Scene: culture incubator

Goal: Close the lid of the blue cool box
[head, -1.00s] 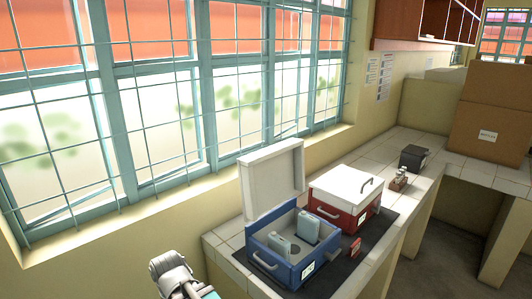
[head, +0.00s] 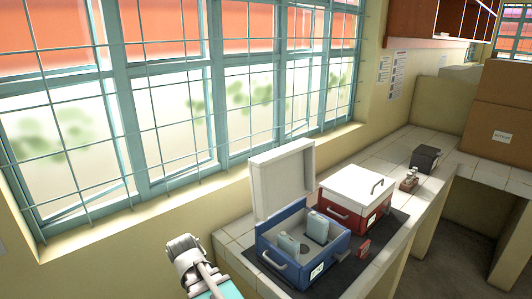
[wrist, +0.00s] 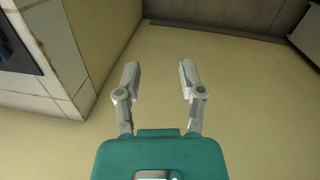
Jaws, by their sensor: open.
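The blue cool box (head: 283,268) stands on the tiled counter in the head view. Its white lid (head: 283,180) is raised, standing up at the back left side. Two pale grey-blue containers (head: 317,228) are inside the box. In the wrist view my gripper (wrist: 157,72) is open, its two fingers apart with nothing between them, above bare floor. In the head view only part of my arm shows at the bottom, left of the box and apart from it; the fingers are not visible there.
A red cool box (head: 341,213) with its white lid shut stands just behind the blue one on a dark mat (head: 392,226). A small red item (head: 363,248) lies beside them. A dark box (head: 425,158) and cardboard boxes (head: 496,138) are farther along. The barred window is at left.

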